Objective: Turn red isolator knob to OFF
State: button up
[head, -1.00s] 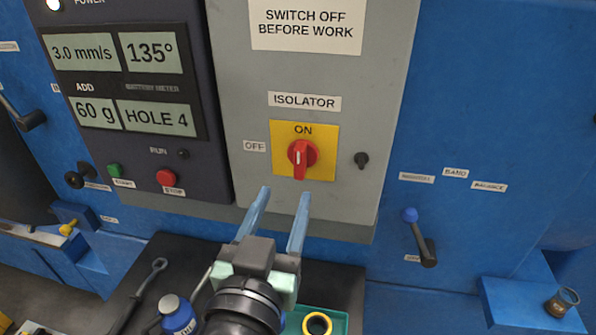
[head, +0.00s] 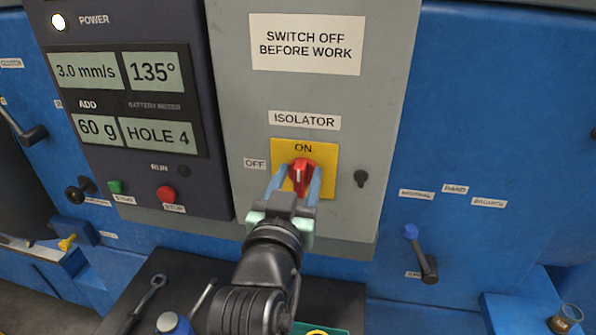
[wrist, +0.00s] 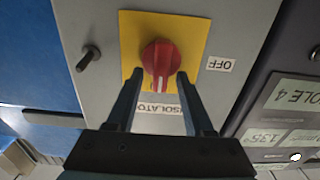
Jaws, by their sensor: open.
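The red isolator knob (head: 302,174) sits on a yellow plate (head: 325,160) on the grey cabinet, under the ISOLATOR label. Its white mark is vertical, with the ON word above it and the OFF label (head: 255,163) to its left. In the wrist view the red knob (wrist: 158,62) shows upside down, between and just beyond the fingertips. My gripper (head: 295,180) is open, with its two blue fingers on either side of the knob's lower part. In the wrist view my gripper (wrist: 158,78) has a finger at each side of the knob; I cannot tell whether they touch it.
A black cabinet latch (head: 361,178) sticks out right of the yellow plate. The dark control panel with a red stop button (head: 166,193) is at the left. A blue-tipped lever (head: 420,250) is at the right. A dark tray with a wrench (head: 148,300) lies below.

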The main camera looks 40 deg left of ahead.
grip_shut()
dwell(0.3)
jog(key=shift+n, duration=0.4)
jog(key=n, duration=0.1)
jog(key=n+b, duration=0.1)
jog(key=n, duration=0.1)
jog(key=shift+s+a+f+n, duration=0.1)
jog(key=shift+s+a+n, duration=0.05)
jog(key=shift+a+n, duration=0.15)
jog(key=shift+s+a+f+n+b, duration=0.15)
jog(key=shift+n+b, duration=0.65)
jog(key=shift+n, duration=1.45)
jog(key=shift+a+f+n+b, duration=0.1)
jog(key=shift+f+n+b, duration=0.45)
jog(key=shift+n, duration=1.75)
jog(key=shift+s+a+r+n+b, duration=0.1)
jog(key=shift+n+b, duration=0.9)
jog(key=shift+n, duration=1.25)
